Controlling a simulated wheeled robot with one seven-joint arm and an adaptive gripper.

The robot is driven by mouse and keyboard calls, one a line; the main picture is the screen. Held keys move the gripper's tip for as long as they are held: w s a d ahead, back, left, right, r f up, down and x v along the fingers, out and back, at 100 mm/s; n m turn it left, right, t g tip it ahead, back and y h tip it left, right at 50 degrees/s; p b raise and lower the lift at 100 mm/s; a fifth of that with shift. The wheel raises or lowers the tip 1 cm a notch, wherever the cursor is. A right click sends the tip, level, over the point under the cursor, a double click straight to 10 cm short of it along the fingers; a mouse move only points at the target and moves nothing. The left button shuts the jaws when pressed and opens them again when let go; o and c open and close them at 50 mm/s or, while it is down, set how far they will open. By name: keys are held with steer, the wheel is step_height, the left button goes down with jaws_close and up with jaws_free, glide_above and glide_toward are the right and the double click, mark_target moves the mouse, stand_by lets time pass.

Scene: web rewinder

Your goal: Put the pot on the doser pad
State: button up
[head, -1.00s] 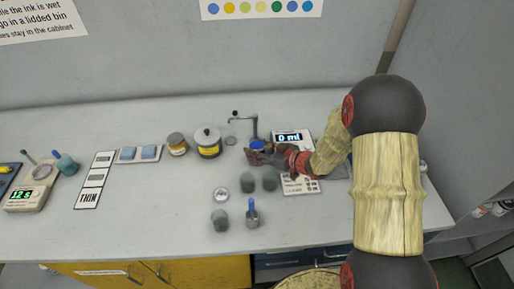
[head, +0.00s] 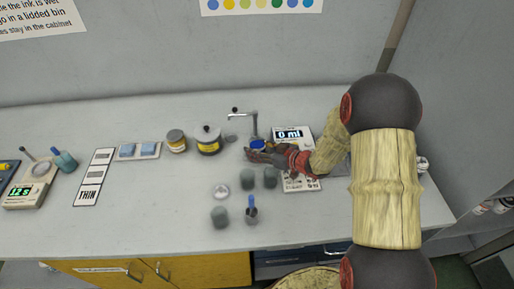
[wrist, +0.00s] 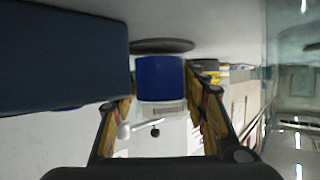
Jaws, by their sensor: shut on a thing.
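My gripper (head: 256,148) is shut on a blue pot (wrist: 160,78), which sits between the two fingers in the wrist view. In the head view only the pot's blue top (head: 258,144) shows, just in front of the doser's post. The doser (head: 253,124) has a grey post with a spout reaching left and a display (head: 289,134) reading 0 ml. A small round grey disc, seemingly the doser pad (head: 231,139), lies below the spout, left of the pot. I cannot tell whether the pot touches the bench.
A lidded pot (head: 208,140) and a yellow-labelled jar (head: 176,141) stand left of the doser. A scale (head: 30,188) is far left. A dark blue block (wrist: 62,55) fills the wrist view's upper left.

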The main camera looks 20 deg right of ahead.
steer(key=shift+s+a+f, duration=0.1)
steer(key=shift+s+f, duration=0.15)
steer(key=shift+f, duration=0.5)
steer(key=o, duration=1.4)
steer(key=shift+s+f, duration=0.1)
steer(key=shift+f, duration=0.05)
steer(key=shift+c, duration=0.2)
steer(key=shift+o, duration=1.2)
steer(key=o, duration=0.4)
steer(key=shift+c, duration=0.2)
steer(key=r+p, duration=0.2)
steer(key=r, duration=0.1)
steer(key=shift+d+r, duration=0.2)
steer(key=r+p, duration=0.7)
steer(key=r, duration=0.1)
steer(key=shift+w+a+r+p, duration=0.15)
steer(key=shift+w+r+p, duration=0.1)
steer(key=shift+w+p, duration=0.1)
